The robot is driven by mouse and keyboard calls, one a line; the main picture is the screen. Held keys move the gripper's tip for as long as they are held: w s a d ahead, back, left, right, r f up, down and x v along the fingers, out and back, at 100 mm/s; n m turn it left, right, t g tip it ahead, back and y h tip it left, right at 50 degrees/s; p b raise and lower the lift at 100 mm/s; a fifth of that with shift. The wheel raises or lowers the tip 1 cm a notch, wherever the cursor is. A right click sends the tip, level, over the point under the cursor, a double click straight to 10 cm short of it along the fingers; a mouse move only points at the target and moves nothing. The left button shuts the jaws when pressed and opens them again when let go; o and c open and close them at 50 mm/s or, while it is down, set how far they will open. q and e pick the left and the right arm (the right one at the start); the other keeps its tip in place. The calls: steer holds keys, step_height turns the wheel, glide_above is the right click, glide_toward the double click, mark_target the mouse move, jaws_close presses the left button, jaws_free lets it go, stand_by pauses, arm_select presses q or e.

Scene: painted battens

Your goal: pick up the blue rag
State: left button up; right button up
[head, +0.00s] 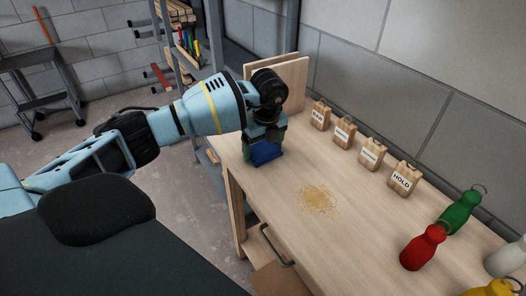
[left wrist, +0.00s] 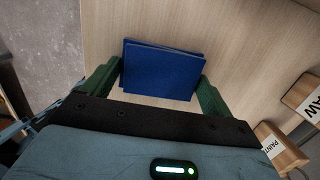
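The blue rag (head: 267,155) lies folded flat on the wooden workbench, near its left end, directly under my left gripper (head: 264,146). In the left wrist view the rag (left wrist: 162,70) sits between the two green fingers of my left gripper (left wrist: 160,82). The fingers are spread wide, one beside each side edge of the rag. The right finger looks very close to the rag's edge; I cannot tell whether it touches. The rag's near edge is partly hidden in the head view by the gripper. My right gripper is not in view.
Crumbs or sawdust (head: 318,201) lie on the workbench (head: 350,235). Labelled wooden blocks (head: 372,154) stand along the wall side. Red (head: 423,247) and green (head: 460,212) bottles stand at the right. An upright board (head: 290,82) stands behind the gripper.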

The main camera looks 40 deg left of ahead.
mark_target(262, 149)
arm_select(q)
steer(key=shift+c, duration=1)
steer(key=shift+r, duration=0.9)
steer(key=shift+s+d+r, duration=0.1)
steer(key=shift+s+r, duration=0.2)
steer(key=shift+r, duration=0.6)
steer(key=s+d, duration=0.2)
steer(key=s, duration=0.5)
steer(key=s+d+r, duration=0.1)
steer(key=s+d, duration=0.2)
steer(key=s, duration=0.4)
steer(key=shift+s+d+r+p, duration=0.15)
steer(key=shift+d+r+p, duration=0.05)
steer(key=shift+d+p, duration=0.1)
